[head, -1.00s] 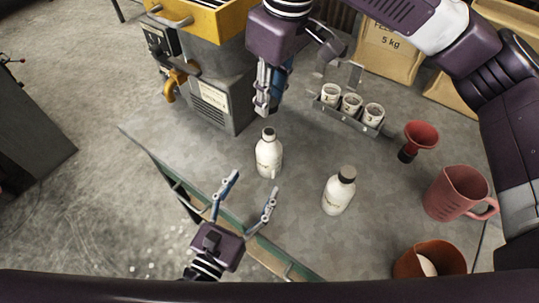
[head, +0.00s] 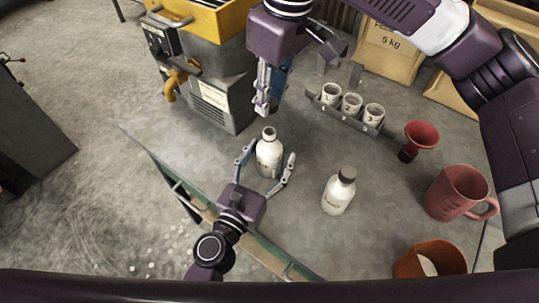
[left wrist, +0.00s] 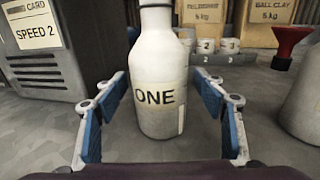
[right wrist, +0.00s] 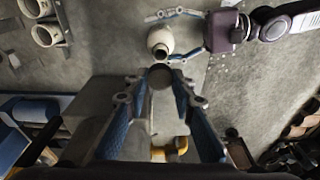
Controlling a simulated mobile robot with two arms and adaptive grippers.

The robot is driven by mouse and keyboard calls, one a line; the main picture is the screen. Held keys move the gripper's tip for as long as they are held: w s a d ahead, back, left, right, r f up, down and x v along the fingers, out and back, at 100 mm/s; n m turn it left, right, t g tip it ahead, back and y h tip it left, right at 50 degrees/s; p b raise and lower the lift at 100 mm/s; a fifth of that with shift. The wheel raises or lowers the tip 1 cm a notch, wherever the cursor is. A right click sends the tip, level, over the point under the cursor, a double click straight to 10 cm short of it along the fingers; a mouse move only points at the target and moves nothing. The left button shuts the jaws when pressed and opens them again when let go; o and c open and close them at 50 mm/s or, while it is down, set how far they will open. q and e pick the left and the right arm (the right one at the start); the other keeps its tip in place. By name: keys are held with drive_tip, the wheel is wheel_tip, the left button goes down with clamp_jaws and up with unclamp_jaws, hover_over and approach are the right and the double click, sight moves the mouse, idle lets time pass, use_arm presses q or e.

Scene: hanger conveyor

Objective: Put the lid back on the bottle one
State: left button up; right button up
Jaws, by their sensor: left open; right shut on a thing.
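Bottle one (head: 269,158), white with a label reading ONE, stands upright and open on the bench; it also shows in the left wrist view (left wrist: 158,80). My left gripper (head: 268,160) is open, with one finger on each side of the bottle and a gap visible on both sides. My right gripper (head: 263,106) points down just above and behind the bottle. It is shut on the dark round lid (right wrist: 160,78), which shows between its fingertips in the right wrist view, close to the bottle's open mouth (right wrist: 161,51).
A second white bottle (head: 339,191) with a dark cap stands to the right. Three numbered cups (head: 352,105) sit in a rack behind. A red funnel (head: 421,135), a red jug (head: 459,192) and a brown bowl (head: 429,261) are at the right. A grey machine (head: 215,85) stands at the back left.

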use_arm(q)
drive_tip(key=shift+c, duration=0.4)
clamp_jaws()
use_arm(e)
drive_tip(key=shift+f, duration=2.5)
drive_tip(key=shift+f, duration=0.85)
drive_tip(key=shift+f, duration=0.6)
